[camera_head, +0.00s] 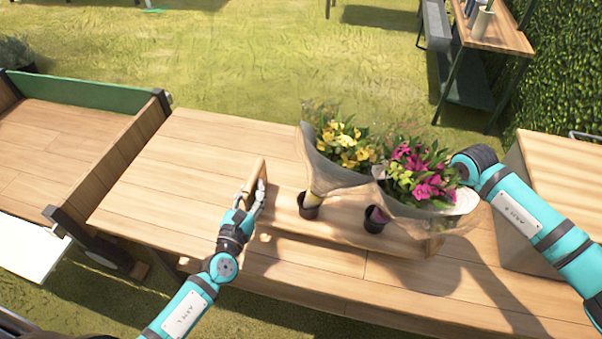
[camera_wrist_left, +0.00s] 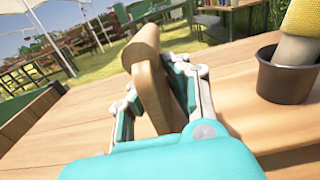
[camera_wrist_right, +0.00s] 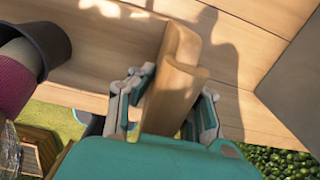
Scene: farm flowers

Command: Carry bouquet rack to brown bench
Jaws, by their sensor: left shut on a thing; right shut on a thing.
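The bouquet rack (camera_head: 345,234) is a light wooden carrier with an end handle on each side. It holds a yellow bouquet (camera_head: 345,148) and a pink bouquet (camera_head: 428,187), both in clear wrap, with black pots (camera_head: 309,206) at their lower ends. My left gripper (camera_head: 256,192) is shut on the left handle, also in the left wrist view (camera_wrist_left: 155,85). My right gripper (camera_wrist_right: 165,98) is shut on the other handle; the flowers hide it in the head view. The rack is over the long brown wooden bench (camera_head: 190,170); I cannot tell whether it touches the top.
A wooden bed with a green back board (camera_head: 85,92) stands at the left. A wooden box (camera_head: 560,170) sits at the right, close to my right arm. A tall table (camera_head: 495,35) and a hedge (camera_head: 565,60) are behind. The bench's left part is clear.

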